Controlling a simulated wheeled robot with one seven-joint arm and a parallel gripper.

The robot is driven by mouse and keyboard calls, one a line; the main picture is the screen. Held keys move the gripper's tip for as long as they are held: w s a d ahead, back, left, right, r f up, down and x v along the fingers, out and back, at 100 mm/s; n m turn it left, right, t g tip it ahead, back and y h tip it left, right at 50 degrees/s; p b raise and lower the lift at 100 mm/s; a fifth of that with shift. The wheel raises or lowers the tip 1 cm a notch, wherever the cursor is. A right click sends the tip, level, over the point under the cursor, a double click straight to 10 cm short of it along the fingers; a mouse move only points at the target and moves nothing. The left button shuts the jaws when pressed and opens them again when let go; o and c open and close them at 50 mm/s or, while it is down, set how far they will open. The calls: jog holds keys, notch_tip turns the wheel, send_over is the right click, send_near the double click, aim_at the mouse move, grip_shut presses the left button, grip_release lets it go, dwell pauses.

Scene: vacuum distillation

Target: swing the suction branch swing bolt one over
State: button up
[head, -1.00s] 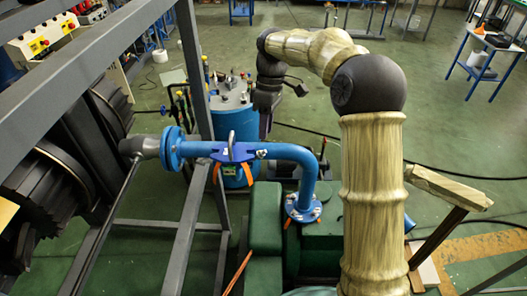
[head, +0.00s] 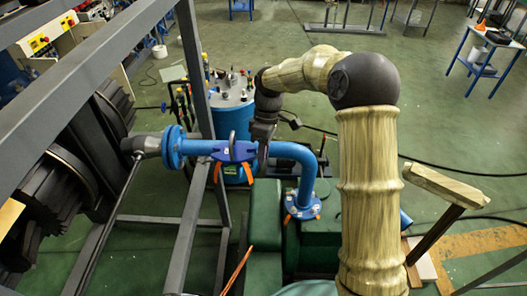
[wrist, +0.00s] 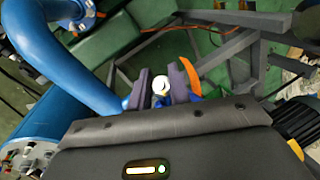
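The blue suction branch pipe (head: 290,152) runs from a flange at the left to a bend that drops to a lower flange in the head view. My gripper (head: 262,158) is at the pipe's upper run, just right of a grey upright ring, and hides the small metal fitting there. In the wrist view my gripper's two dark fingers (wrist: 162,92) stand on either side of a round white bolt end (wrist: 161,87), with blue metal just below it. I cannot tell whether the fingers press on it. The bolt's shank is hidden.
An orange strap (wrist: 190,72) lies close to the right finger in the wrist view. A blue vessel (head: 232,115) stands behind the pipe. A grey frame post (head: 190,200) rises at the left. Green machinery (head: 268,220) is below, and open floor lies beyond.

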jog(key=shift+a+r+h+p, duration=0.3)
jog(key=shift+h+p, duration=0.4)
jog(key=shift+p, duration=0.05)
grip_shut()
jog(key=o, duration=0.6)
grip_release()
jog(key=b+v, duration=0.2)
jog(key=v, duration=1.5)
jog(key=shift+w+r, duration=0.1)
jog(key=shift+r, duration=0.05)
jog(key=shift+c, duration=0.4)
